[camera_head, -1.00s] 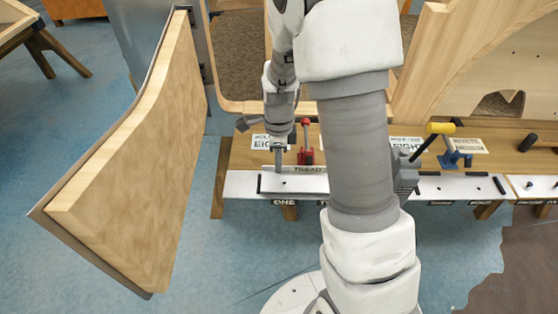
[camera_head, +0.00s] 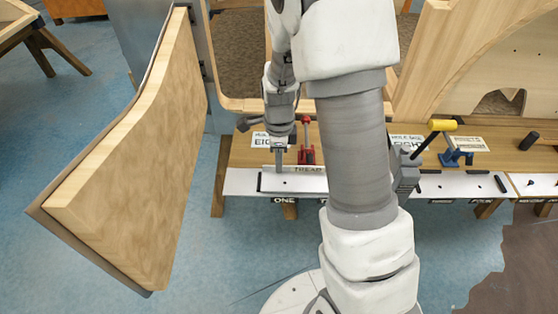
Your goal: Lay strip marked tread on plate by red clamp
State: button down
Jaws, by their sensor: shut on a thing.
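The strip marked TREAD (camera_head: 308,170) is a pale thin bar, standing along the back of the white plate (camera_head: 290,184) near the label ONE. My gripper (camera_head: 279,169) points down and is shut on the strip near its left part. The red clamp (camera_head: 306,155) stands upright on the wooden bench just behind the strip, to the right of my gripper. My arm hides the right end of the strip and plate. I cannot tell whether the strip touches the plate.
A blue clamp (camera_head: 456,158) and a yellow-headed handle (camera_head: 442,125) are on the bench (camera_head: 505,160) to the right. Small black bars lie on the white strips there. A large wooden panel (camera_head: 140,165) stands at the left.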

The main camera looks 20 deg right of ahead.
jog(key=shift+f, duration=0.15)
jog(key=c, duration=0.9)
grip_release()
notch_tip(320, 180, up, 18)
jog(key=p, duration=0.4)
jog(key=shift+f, duration=0.25)
jog(key=s+r+n+t+p, duration=0.2)
jog(key=s+r+n+p, duration=0.1)
jog(key=s+r+n, duration=0.3)
jog(key=s+a+r+n+t+p, duration=0.1)
jog(key=s+r+n+p, duration=0.2)
jog(key=s+r+n, duration=0.3)
jog(key=s+r+n+t+p, duration=0.2)
jog(key=s+r+n+p, duration=0.1)
jog(key=s+r+n, duration=0.3)
jog(key=shift+s+a+r+n+t, duration=0.1)
jog(key=shift+s+r+n+t, duration=0.1)
jog(key=shift+r+n, duration=0.6)
jog(key=shift+s+a+r+n+t, duration=0.15)
jog(key=shift+r+n, duration=0.45)
jog(key=shift+n, duration=0.4)
